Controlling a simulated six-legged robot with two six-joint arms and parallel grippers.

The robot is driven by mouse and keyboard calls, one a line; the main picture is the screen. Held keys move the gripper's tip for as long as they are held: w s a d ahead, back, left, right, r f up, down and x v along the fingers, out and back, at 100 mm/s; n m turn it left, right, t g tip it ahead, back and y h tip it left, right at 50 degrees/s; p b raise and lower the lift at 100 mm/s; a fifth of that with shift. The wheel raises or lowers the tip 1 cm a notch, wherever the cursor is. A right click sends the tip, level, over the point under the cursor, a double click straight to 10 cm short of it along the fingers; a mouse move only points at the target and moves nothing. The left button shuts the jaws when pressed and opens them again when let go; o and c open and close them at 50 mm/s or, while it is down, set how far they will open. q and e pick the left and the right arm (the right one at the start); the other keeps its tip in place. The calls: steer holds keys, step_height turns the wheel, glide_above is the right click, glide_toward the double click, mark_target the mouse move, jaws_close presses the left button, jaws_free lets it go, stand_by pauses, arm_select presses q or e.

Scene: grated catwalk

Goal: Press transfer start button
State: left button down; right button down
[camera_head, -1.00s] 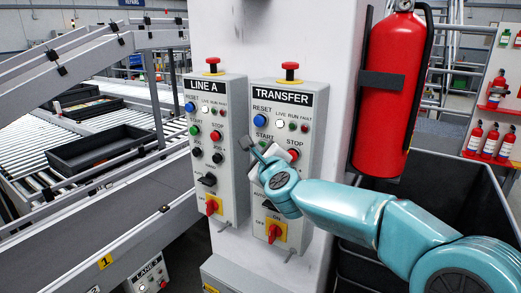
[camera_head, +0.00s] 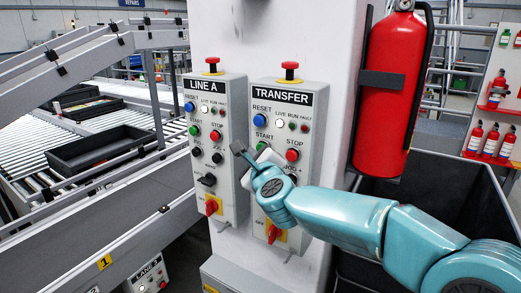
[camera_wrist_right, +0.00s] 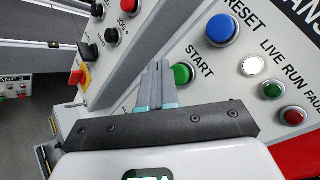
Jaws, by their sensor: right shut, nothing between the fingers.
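The TRANSFER panel (camera_head: 312,112) is a light grey box on a white column. Its green START button (camera_head: 260,148) sits below the blue RESET button (camera_head: 260,121) and left of the red STOP button (camera_head: 292,155). Contact with the panel cannot be told. My left gripper is not in view.
The LINE A panel (camera_head: 230,90), with similar buttons, stands close on the left. Red emergency knobs (camera_head: 289,68) top both panels. A red fire extinguisher (camera_head: 391,95) hangs at right above a dark bin (camera_head: 440,190). Conveyors with black trays (camera_head: 98,148) fill the left.

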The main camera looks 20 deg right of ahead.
steer(key=s+a, duration=0.1)
steer(key=a, duration=0.1)
steer(key=s+a, duration=0.1)
steer(key=s, duration=0.1)
steer(key=shift+a, duration=0.35)
stand_by(0.5)
steer(key=s+a+f+n+g+y, duration=0.1)
steer(key=s+f+n+g, duration=0.3)
steer(key=f, duration=0.8)
steer(key=s+a+f+n+g+y, duration=0.1)
steer(key=f+n, duration=0.5)
steer(key=f, duration=0.7)
steer(key=s+a+f+n+g+y, duration=0.1)
steer(key=s+f+n+g, duration=0.25)
steer(key=f, duration=0.85)
steer(key=s+a+f+n+g+y, duration=0.1)
steer(key=s+f+n, duration=0.3)
steer(key=s, duration=0.4)
steer(key=s+a+f+n+g+y, duration=0.1)
steer(key=s+f+n+g, duration=0.3)
steer(key=s+f, duration=0.3)
steer(key=s+f+n+g, duration=0.3)
steer(key=s+f, duration=0.3)
steer(key=s, duration=0.5)
steer(key=shift+a+n+y, duration=0.4)
steer(key=shift+n, duration=0.05)
